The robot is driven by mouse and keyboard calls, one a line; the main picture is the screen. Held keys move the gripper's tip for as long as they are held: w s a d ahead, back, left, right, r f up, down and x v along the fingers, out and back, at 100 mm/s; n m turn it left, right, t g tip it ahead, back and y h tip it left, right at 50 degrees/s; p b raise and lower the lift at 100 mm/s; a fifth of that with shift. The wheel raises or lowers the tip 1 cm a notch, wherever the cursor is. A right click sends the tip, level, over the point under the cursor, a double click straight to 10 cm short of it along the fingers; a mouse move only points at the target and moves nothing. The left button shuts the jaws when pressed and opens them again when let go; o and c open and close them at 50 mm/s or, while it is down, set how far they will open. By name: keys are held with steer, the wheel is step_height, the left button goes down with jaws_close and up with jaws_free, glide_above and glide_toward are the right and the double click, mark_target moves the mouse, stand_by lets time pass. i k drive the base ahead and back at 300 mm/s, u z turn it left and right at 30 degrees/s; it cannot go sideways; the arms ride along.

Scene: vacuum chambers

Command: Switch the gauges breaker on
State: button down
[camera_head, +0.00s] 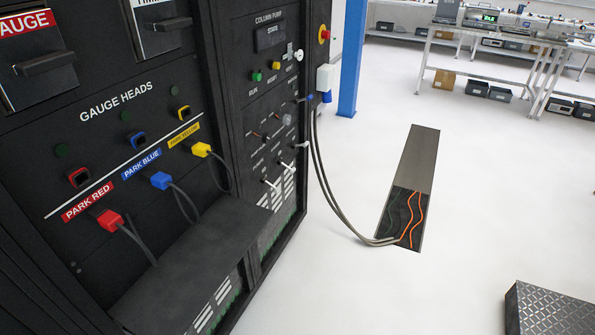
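No switch here carries a readable label naming it the gauges breaker. A unit with a red label (24,22) whose visible letters read "AUGE" is at the top left, cut off by the frame, with a black handle (45,63). Small toggle switches (271,183) sit on the lower part of the right cabinet's panel. Their labels are too small to read, and I cannot tell whether any is on or off. My gripper is not in view.
Red (110,220), blue (161,180) and yellow (201,149) plugs hang under "GAUGE HEADS". A black shelf (190,260) juts out below. Cables run from the cabinet to an open floor trench (405,215). A blue post (353,60) stands behind. A metal-topped box (550,308) is at lower right. White floor is clear between.

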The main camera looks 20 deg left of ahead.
mark_target(287, 167)
steer(key=i, duration=0.7)
steer(key=z, duration=0.75)
steer(key=k, duration=0.15)
steer(key=u, duration=3.05)
steer(key=i, duration=0.6)
steer(key=u, duration=0.1)
